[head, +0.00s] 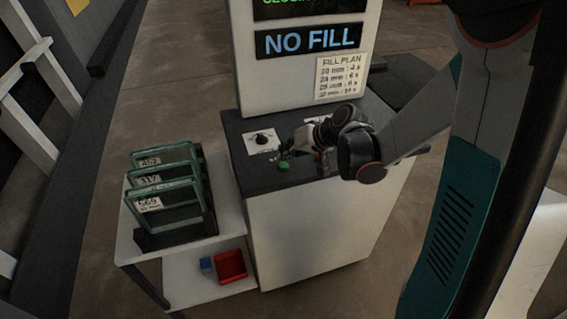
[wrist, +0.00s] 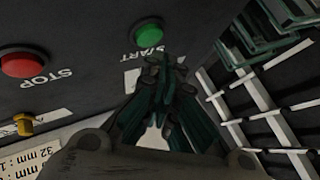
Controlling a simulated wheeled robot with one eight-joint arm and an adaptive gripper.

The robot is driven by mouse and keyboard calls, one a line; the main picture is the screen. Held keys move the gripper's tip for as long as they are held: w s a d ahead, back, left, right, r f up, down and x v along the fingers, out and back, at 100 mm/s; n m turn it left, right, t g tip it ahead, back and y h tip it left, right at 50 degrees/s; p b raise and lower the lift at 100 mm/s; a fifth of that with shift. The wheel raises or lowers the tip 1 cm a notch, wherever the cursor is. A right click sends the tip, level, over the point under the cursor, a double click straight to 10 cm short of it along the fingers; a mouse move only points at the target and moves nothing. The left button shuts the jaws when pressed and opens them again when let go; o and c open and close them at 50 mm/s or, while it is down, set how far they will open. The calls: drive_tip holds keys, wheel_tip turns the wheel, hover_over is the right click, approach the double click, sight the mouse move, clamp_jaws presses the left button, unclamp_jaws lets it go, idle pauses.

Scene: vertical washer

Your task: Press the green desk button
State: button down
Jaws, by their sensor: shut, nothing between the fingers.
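The green button (head: 283,165) sits near the front edge of the dark desk top (head: 236,128). In the wrist view the green button (wrist: 148,33) is round, in a dark surround, with the word START beside it. My gripper (wrist: 172,62) is shut and empty, its fingertips close to the button and just below it in the picture. I cannot tell whether they touch it. In the head view my gripper (head: 296,152) is beside the button, over the desk, partly hidden by my wrist.
A red STOP button (wrist: 22,62) and a yellow knob (wrist: 23,124) are on the same panel. A black dial (head: 261,138) is on the desk. A "NO FILL" display (head: 310,40) stands behind. A rack of framed glass panes (head: 165,190) stands at left, above red (head: 230,266) and blue bins (head: 206,265).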

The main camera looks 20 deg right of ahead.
sight(286, 163)
drive_tip(key=shift+r+p, duration=1.85)
drive_tip(key=shift+r, duration=0.7)
drive_tip(key=shift+f, duration=0.1)
drive_tip(key=s+a+r+n+h+b, duration=0.1)
drive_tip(key=s+a+r+h+b, duration=0.2)
drive_tip(key=s, duration=0.8)
drive_tip(key=s+a+r+n+h, duration=0.15)
drive_tip(key=s+r, duration=0.25)
drive_tip(key=s, duration=0.7)
drive_tip(key=shift+s+d+r+m+h, duration=0.15)
drive_tip(key=shift+s+d, duration=0.1)
drive_tip(key=shift+d, duration=0.35)
drive_tip(key=shift+s+d+r+m+h, duration=0.1)
drive_tip(key=shift+s+d+h, duration=0.1)
drive_tip(key=shift+d, duration=0.4)
drive_tip(key=shift+s+d+r+m+h, duration=0.15)
drive_tip(key=shift+s+d, duration=0.1)
drive_tip(key=shift+d, duration=0.35)
